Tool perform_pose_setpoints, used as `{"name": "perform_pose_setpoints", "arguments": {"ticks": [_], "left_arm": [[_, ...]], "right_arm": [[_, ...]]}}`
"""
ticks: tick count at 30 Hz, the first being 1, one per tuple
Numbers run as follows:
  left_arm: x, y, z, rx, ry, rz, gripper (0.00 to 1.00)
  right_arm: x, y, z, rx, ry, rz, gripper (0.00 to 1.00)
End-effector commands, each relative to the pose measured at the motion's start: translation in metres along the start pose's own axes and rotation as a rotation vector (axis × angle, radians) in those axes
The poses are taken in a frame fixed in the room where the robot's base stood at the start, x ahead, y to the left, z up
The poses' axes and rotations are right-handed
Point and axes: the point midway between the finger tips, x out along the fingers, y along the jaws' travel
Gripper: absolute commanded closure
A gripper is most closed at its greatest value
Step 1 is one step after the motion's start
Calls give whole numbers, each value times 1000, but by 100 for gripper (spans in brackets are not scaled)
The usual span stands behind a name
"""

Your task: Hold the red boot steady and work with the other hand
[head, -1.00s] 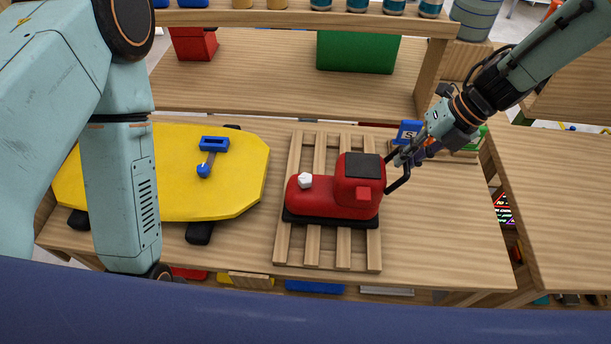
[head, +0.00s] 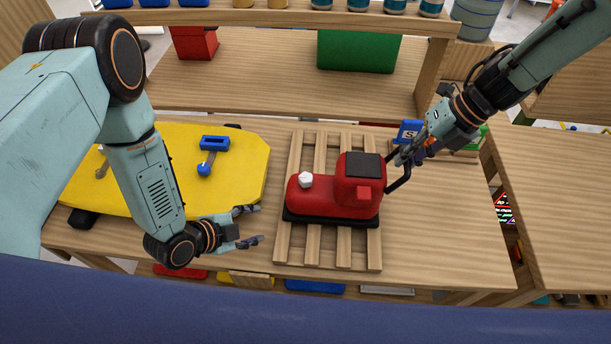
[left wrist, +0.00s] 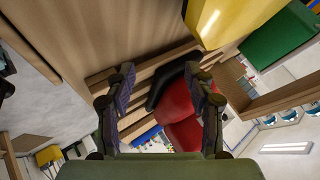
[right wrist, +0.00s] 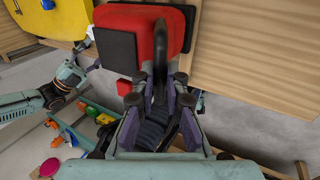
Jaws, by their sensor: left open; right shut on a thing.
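The red boot (head: 330,195) has a black sole, a dark top panel, a white knob (head: 305,180) on its toe and a small red block on its side. It stands on a slatted wooden rack, toe to the left. My right gripper (head: 400,172) is shut on the boot's black handle (right wrist: 159,62) at its right end. My left gripper (head: 252,228) is open and empty, left of the boot's toe and apart from it, over the front of the bench. The boot (left wrist: 180,105) shows beyond its fingers in the left wrist view.
A yellow board (head: 240,165) with a blue-handled part (head: 210,150) lies on the bench to the left. The slatted rack (head: 290,255) is under the boot. A blue box (head: 409,131) stands behind my right gripper. Bare bench lies to the right.

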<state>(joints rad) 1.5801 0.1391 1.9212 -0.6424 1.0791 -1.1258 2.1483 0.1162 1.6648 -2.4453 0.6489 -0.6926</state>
Motion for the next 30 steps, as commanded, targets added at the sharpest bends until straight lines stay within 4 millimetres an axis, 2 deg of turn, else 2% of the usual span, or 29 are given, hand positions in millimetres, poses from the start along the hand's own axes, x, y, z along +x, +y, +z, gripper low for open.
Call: {"name": "perform_pose_setpoints", "arguments": {"ticks": [6, 15, 23, 30], "left_arm": [[22, -41, -14, 494, 171, -168, 46], [26, -80, -31, 1163, 323, -459, 46], [13, -95, -36, 1715, 379, -763, 46], [-5, -96, -33, 2127, 390, -1044, 46]], "right_arm": [[1, 0, -1, 1, 2, 0, 100], [1, 0, -1, 1, 2, 0, 100], [1, 0, -1, 1, 2, 0, 100], [1, 0, -1, 1, 2, 0, 100]]}}
